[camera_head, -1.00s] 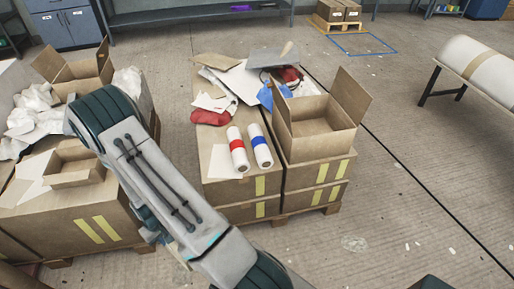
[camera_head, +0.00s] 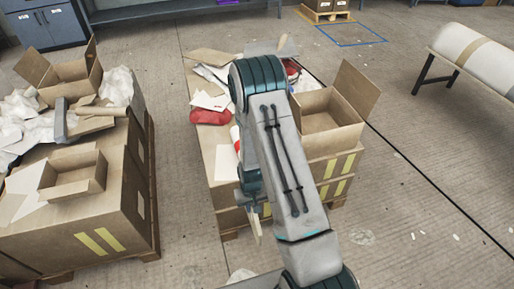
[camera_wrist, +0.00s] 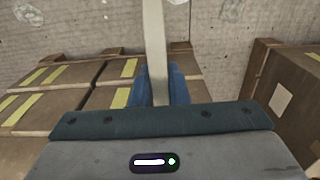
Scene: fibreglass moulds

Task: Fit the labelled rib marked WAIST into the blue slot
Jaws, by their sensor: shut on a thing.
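My gripper (camera_wrist: 160,88) has blue fingers and is shut on a thin pale beige board (camera_wrist: 154,40), seen edge-on in the wrist view. In the head view, a narrow beige piece (camera_head: 255,226) hangs just below my arm at the lower middle and looks like the same board. No label can be read on it, so I cannot tell whether it is the WAIST rib. I see no blue slot in either view.
Box-topped pallets stand at left (camera_head: 80,212) and middle (camera_head: 222,168), with bare floor between. An open carton (camera_head: 318,122), a red bag (camera_head: 210,117) and paper scraps lie on the middle one. A roll on a bench (camera_head: 470,55) stands at right.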

